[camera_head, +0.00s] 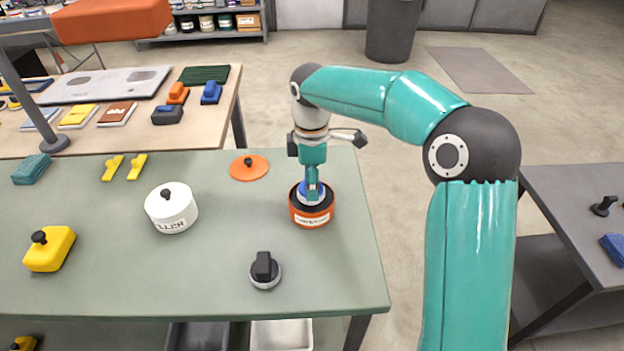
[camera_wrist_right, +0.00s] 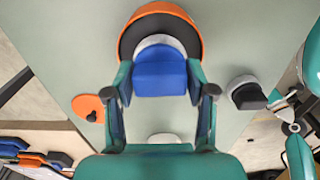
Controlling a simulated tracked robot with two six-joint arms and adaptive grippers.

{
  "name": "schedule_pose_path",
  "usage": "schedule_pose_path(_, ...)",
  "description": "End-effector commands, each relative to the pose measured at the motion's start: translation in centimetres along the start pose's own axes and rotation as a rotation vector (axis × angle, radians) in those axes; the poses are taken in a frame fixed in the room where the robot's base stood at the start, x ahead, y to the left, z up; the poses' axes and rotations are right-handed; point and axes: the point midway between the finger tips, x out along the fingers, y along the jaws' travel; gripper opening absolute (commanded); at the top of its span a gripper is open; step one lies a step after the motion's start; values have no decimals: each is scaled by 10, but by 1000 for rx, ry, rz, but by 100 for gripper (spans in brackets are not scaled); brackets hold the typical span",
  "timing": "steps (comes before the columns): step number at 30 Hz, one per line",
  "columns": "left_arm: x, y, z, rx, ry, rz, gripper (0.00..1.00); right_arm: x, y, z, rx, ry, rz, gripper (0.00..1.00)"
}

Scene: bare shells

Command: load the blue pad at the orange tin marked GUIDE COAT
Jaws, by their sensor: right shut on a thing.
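The orange tin (camera_head: 311,218) with a white label, its lettering too small to read surely, stands open near the right end of the green table. Its orange rim and dark inside show in the right wrist view (camera_wrist_right: 198,42). My right gripper (camera_head: 312,188) is above the tin, pointing down, and is shut on the blue pad (camera_wrist_right: 160,78). The blue pad has a blue grip and a pale round disc. It is at the tin's mouth; whether it touches the contents I cannot tell. My left gripper is not in view.
An orange lid (camera_head: 249,168) lies behind and left of the tin. A white tin (camera_head: 171,210), a black-gripped pad (camera_head: 265,270) and a yellow block (camera_head: 50,249) stand on the same table. The table's right edge is close to the orange tin.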

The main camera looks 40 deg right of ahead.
Motion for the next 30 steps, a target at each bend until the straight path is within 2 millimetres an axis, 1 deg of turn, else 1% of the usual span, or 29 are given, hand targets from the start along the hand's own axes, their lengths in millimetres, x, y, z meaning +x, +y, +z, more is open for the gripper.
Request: schedule_pose_path(30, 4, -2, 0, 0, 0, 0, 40, 8, 0, 0, -1, 0, 0, 27)
